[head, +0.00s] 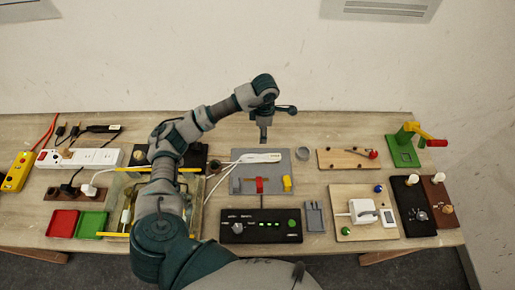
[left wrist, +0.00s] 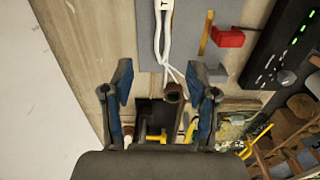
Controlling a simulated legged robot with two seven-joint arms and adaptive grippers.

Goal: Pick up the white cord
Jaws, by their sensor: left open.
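The white cord (head: 222,178) runs left from a slim white piece (head: 260,158) on the grey plate (head: 283,183) and bends down beside the clear-sided bin. In the left wrist view the white cord (left wrist: 159,50) comes down from the top as paired strands that spread near the right finger. My left gripper (head: 264,140) points down above the back edge of the grey plate, near the slim white piece. In the left wrist view its fingers (left wrist: 164,100) are wide apart, with nothing clamped between them. The cord's far end is partly hidden by my arm. My right gripper is not in view.
A black control box (head: 260,226) is in front. A white power strip (head: 80,158) lies left. Bare wood shows behind the plate.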

